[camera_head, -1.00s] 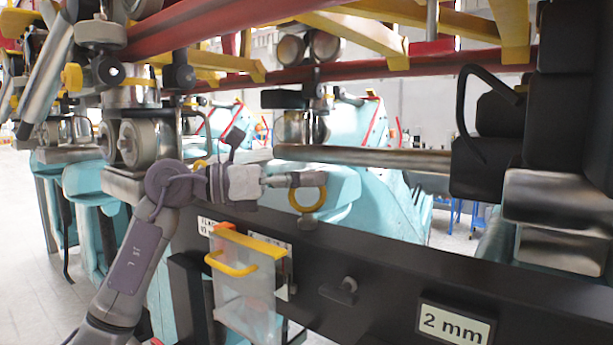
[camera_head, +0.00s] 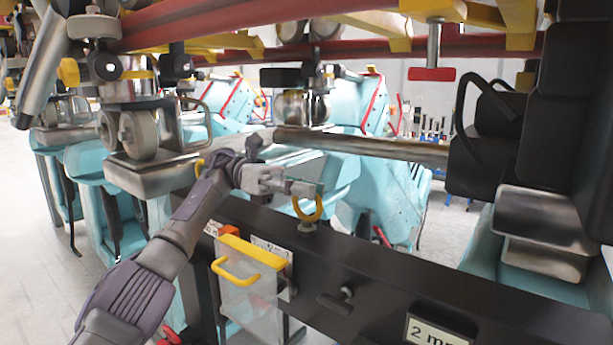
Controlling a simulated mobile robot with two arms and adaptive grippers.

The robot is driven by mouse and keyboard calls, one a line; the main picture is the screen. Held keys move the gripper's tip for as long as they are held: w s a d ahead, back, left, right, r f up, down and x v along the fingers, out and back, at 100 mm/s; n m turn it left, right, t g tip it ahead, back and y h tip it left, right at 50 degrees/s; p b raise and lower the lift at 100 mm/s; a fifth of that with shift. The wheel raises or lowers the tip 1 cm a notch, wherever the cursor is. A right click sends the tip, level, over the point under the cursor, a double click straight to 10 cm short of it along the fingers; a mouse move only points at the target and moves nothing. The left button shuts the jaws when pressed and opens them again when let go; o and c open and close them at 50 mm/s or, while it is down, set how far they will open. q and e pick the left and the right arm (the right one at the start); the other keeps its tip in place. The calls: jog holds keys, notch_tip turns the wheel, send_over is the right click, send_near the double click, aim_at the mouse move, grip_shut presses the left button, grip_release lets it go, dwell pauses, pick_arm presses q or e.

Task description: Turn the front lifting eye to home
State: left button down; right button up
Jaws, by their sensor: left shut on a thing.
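The front lifting eye is a yellow ring (camera_head: 308,208) on a small grey base on top of the black beam (camera_head: 385,277), near the middle of the view. My left gripper (camera_head: 303,189) reaches it from the left, and its fingertips are shut on the upper part of the ring. The ring stands upright and its opening shows below the fingers. The fingers hide the top of the ring. A second yellow ring (camera_head: 199,168) shows in part farther left, behind my arm. My right gripper is not in view.
A clear box with a yellow handle (camera_head: 236,272) hangs on the beam's near side, beside a dark knob (camera_head: 345,294) and a "2 mm" plate (camera_head: 437,333). A metal bar (camera_head: 365,147) and red rail (camera_head: 350,51) run above. Black blocks (camera_head: 490,140) stand at right.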

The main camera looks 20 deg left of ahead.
pick_arm(q)
jog(key=shift+r+m+g, duration=0.15)
jog(key=shift+m+g, duration=0.15)
jog(key=shift+g, duration=0.1)
jog(key=shift+g+y+p, duration=0.3)
jog(key=shift+p, duration=0.05)
jog(key=shift+f+m, duration=0.25)
jog(key=shift+m, duration=0.05)
jog(key=c, duration=1.2)
grip_release()
jog(key=shift+s+r, duration=0.1)
